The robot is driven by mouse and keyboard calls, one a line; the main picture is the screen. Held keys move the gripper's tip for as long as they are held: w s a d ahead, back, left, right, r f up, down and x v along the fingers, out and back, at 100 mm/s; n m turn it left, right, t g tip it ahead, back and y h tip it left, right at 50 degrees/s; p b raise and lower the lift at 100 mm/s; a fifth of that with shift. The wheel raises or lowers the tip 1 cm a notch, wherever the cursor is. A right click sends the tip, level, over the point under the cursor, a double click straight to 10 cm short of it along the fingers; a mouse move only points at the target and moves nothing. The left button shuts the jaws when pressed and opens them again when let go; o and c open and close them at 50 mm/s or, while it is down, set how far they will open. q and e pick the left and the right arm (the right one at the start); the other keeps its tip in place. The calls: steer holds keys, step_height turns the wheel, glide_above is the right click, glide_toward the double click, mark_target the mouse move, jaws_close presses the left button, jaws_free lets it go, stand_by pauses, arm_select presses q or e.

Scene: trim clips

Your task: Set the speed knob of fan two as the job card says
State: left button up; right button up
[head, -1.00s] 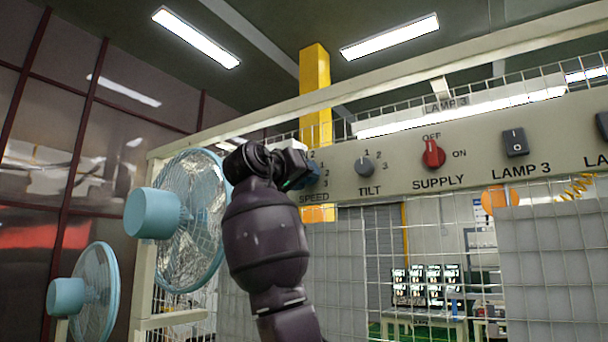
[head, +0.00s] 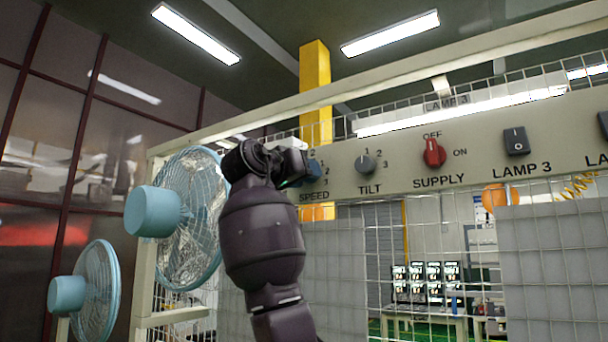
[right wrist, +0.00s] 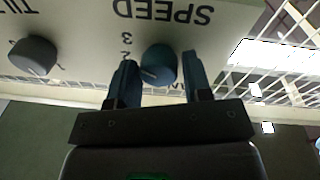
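The blue speed knob (head: 315,170) sits on the beige panel above the SPEED label, with the numbers 2 and 3 showing beside it. My right gripper (head: 303,168) is at this knob and partly hides it. In the right wrist view the knob (right wrist: 158,65) lies between the two fingers of my right gripper (right wrist: 161,78). A narrow gap shows on the right finger's side; the fingers look open around it. The knob's pointer cannot be made out. Two light-blue fans stand at the left, a larger one (head: 153,212) and a smaller one (head: 67,295). No job card is readable.
Right of the speed knob, the panel carries a grey tilt knob (head: 366,163), a red supply knob (head: 433,153) and a lamp 3 switch (head: 515,141). The tilt knob also shows in the right wrist view (right wrist: 34,56).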

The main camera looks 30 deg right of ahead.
steer(key=o, duration=0.3)
steer(key=b+v, duration=0.2)
steer(key=v, duration=0.9)
steer(key=shift+d, duration=0.1)
stand_by(0.3)
